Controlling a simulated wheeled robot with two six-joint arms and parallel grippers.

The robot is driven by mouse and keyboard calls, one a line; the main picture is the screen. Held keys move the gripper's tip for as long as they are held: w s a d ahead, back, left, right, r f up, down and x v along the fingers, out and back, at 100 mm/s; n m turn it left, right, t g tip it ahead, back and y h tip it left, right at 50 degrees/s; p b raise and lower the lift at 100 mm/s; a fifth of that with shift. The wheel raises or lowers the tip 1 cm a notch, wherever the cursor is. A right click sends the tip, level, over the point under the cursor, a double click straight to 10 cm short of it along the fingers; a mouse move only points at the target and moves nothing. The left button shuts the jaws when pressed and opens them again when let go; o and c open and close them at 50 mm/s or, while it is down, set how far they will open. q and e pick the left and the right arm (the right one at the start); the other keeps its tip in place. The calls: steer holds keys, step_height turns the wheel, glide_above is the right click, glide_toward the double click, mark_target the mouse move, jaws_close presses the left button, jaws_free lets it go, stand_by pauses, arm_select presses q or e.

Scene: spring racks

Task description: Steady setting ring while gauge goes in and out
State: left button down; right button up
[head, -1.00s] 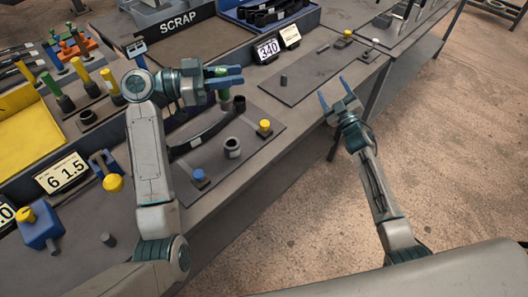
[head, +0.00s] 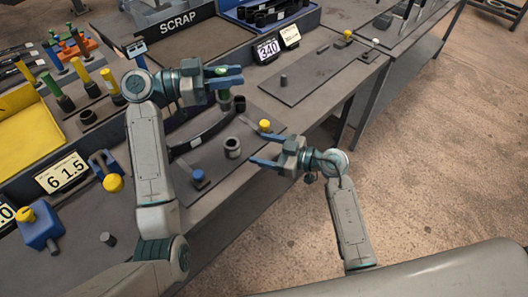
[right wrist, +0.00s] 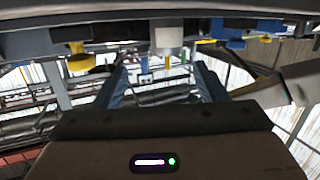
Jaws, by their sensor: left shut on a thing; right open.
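The grey setting ring (head: 232,147) stands upright on the dark mat (head: 205,165) near the bench's front edge. It also shows, upside down, in the right wrist view (right wrist: 167,35). My left gripper (head: 238,76) is shut on the green-handled gauge (head: 222,99), above and behind the ring; the gauge's lower part is hard to make out. My right gripper (head: 252,149) is open and empty, just right of the ring with its fingers pointing at it. In the right wrist view the ring lies between the finger lines, ahead of them. No contact is visible.
A yellow-knobbed block (head: 265,126) stands close behind my right fingers, and a blue-knobbed block (head: 198,176) left of them. A dark ring (head: 239,104) stands near the held gauge. A curved black part (head: 205,133) lies behind the ring. The right-hand mat (head: 310,80) is mostly clear.

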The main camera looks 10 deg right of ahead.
mark_target(232, 148)
steer(key=shift+s+a+f, duration=0.3)
steer(key=shift+w+a+f+m, duration=0.1)
steer(key=shift+w+a+m, duration=0.05)
steer(key=shift+a+m, duration=0.15)
steer(key=shift+h, duration=0.3)
steer(key=x, duration=1.1)
steer(key=shift+a, duration=0.1)
steer(key=shift+c, duration=0.3)
steer(key=c, duration=1.3)
arm_select(q)
step_height(232, 148, down, 12)
steer(key=shift+f, duration=0.2)
arm_select(e)
steer(key=shift+c, duration=0.2)
